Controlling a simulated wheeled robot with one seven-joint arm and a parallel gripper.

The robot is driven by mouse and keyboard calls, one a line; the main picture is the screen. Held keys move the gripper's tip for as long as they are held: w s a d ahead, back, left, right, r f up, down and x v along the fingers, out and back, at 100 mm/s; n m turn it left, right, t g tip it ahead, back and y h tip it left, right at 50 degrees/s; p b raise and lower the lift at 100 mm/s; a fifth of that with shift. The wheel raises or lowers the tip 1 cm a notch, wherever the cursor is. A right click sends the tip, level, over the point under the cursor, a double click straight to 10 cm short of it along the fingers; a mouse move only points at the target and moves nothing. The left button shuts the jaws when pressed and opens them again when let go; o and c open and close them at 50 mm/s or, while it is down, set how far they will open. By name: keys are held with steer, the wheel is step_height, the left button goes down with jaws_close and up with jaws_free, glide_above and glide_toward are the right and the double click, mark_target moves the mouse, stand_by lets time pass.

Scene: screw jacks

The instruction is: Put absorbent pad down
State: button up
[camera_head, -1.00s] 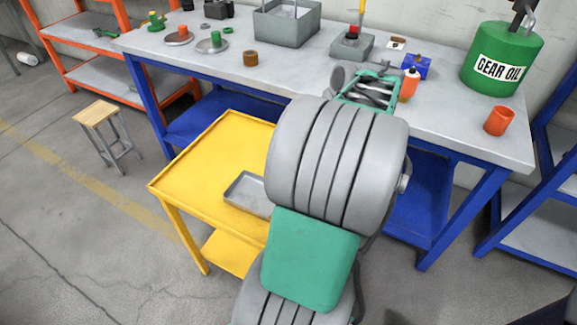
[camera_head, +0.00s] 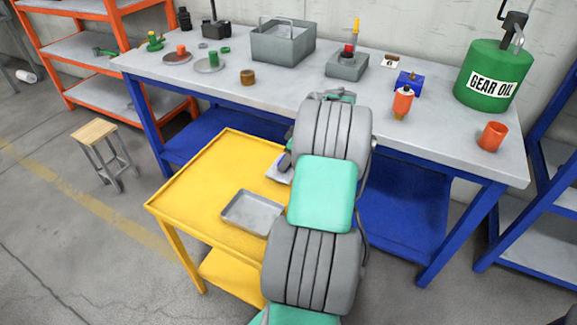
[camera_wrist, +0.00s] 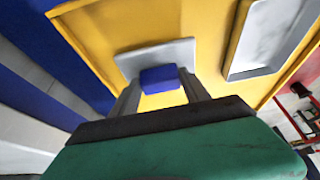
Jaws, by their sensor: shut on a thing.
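My gripper (camera_wrist: 160,86) points down over the yellow cart, its two fingers on either side of a small blue block. The absorbent pad (camera_wrist: 150,55) seems to be the light grey flat square at the fingertips; the blue block covers its near middle. I cannot tell whether block and pad are one piece, or whether the square touches the cart top. In the head view a corner of the grey square (camera_head: 278,172) shows at the cart's right side. My arm hides the fingers there.
The yellow cart (camera_head: 190,190) carries a grey metal tray (camera_head: 253,212) close to the square. Its left part is clear.

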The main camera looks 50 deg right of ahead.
mark_target(289, 168)
steer(key=shift+f, duration=1.45)
steer(key=shift+f, duration=0.1)
steer(key=o, duration=1.2)
